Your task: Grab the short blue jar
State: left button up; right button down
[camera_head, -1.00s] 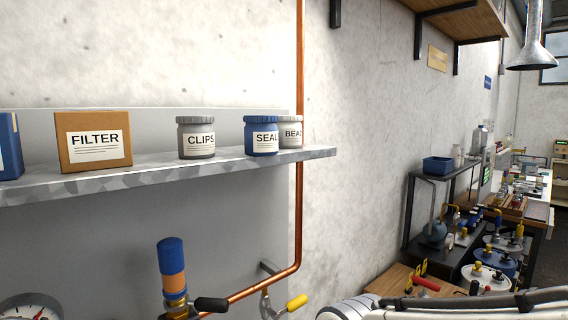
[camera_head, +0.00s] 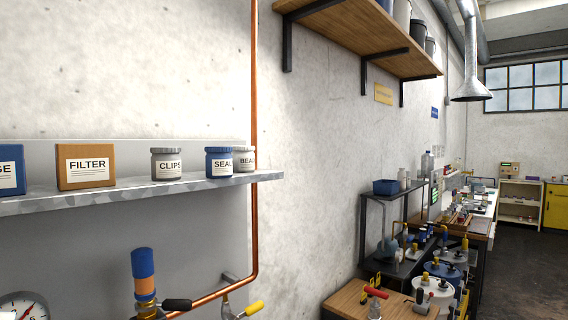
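The short blue jar (camera_head: 219,162) with a "SEAL" label stands upright on the grey metal wall shelf (camera_head: 120,194), near its right end. A grey "BEADS"-type jar (camera_head: 244,159), its label partly cut off, stands just right of and partly behind it. A grey "CLIPS" jar (camera_head: 166,164) stands to its left with a gap between. Neither gripper shows in the head view.
A brown FILTER box (camera_head: 86,165) and a blue box (camera_head: 11,169) stand further left on the shelf. A copper pipe (camera_head: 254,110) runs vertically by the shelf's right end. Below are a gauge (camera_head: 22,307) and valves. Right, a wooden bench (camera_head: 350,299) and open floor (camera_head: 520,270).

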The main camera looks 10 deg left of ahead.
aim_at(219, 164)
jog(key=z, duration=1.1)
jog(key=i, duration=1.15)
jog(key=u, duration=1.75)
